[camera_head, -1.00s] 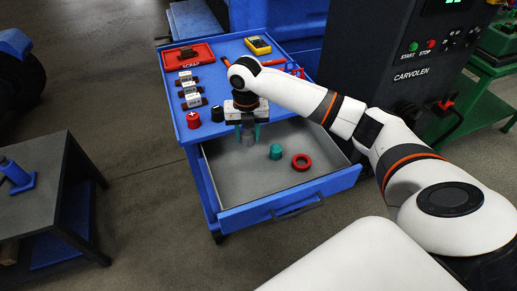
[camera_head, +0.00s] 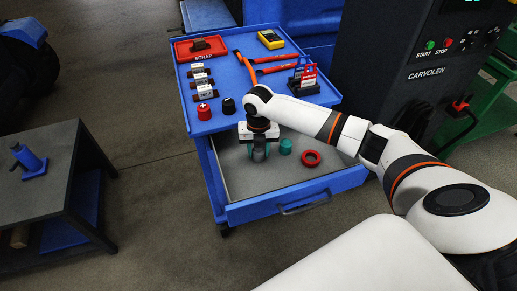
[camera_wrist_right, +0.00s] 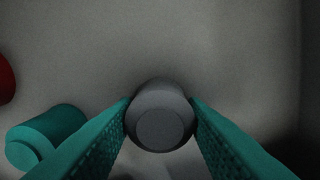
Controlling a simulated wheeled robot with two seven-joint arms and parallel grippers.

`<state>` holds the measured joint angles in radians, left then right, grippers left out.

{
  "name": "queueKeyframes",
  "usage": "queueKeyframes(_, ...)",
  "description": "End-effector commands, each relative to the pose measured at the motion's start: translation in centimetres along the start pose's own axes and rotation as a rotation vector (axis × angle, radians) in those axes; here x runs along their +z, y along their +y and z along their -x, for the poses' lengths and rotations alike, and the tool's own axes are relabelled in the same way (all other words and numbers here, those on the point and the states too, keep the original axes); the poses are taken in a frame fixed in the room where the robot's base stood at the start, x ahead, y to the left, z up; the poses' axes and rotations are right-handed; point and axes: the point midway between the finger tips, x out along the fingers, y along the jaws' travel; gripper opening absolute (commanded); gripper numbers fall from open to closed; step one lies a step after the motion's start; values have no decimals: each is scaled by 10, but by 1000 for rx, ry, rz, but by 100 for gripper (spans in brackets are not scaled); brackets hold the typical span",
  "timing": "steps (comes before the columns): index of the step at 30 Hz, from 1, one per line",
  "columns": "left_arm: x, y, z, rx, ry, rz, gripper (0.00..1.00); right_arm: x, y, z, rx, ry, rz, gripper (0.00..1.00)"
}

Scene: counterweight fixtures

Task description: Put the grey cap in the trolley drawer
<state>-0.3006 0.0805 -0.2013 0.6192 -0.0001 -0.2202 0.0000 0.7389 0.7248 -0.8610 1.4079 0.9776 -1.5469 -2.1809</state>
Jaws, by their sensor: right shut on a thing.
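The grey cap (camera_wrist_right: 160,118) is between the teal fingers of my right gripper (camera_wrist_right: 160,125) in the right wrist view, with a finger against each side. In the head view my right gripper (camera_head: 259,152) points down inside the open trolley drawer (camera_head: 240,184), near its back left, shut on the grey cap (camera_head: 259,156). Whether the cap touches the drawer floor I cannot tell. A teal cap (camera_head: 285,146) and a red ring (camera_head: 311,158) lie in the drawer to the right of the gripper. My left gripper is not in view.
The trolley top (camera_head: 222,89) above the drawer carries a red scrap tray (camera_head: 187,50), a red cap (camera_head: 204,112), a black cap (camera_head: 229,106), tools and a yellow meter (camera_head: 270,39). A dark machine (camera_head: 385,70) stands at right. The drawer's front is free.

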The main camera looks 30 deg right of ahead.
Motion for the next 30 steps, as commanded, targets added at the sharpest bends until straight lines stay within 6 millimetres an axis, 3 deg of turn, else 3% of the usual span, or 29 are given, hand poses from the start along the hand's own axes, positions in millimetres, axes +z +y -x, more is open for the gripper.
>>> queueKeyframes(3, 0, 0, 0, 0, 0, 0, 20, 0, 0, -3, 0, 0, 0, 29)
queueKeyframes(4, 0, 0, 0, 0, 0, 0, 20, 0, 0, -3, 0, 0, 0, 44)
queueKeyframes(7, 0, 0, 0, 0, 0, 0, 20, 0, 0, -2, 0, 0, 0, 60)
queueKeyframes(19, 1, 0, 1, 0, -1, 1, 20, -1, 0, 6, -2, 1, -1, 61)
queueKeyframes(30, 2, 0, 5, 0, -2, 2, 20, -1, -1, 81, -4, 3, -1, 61)
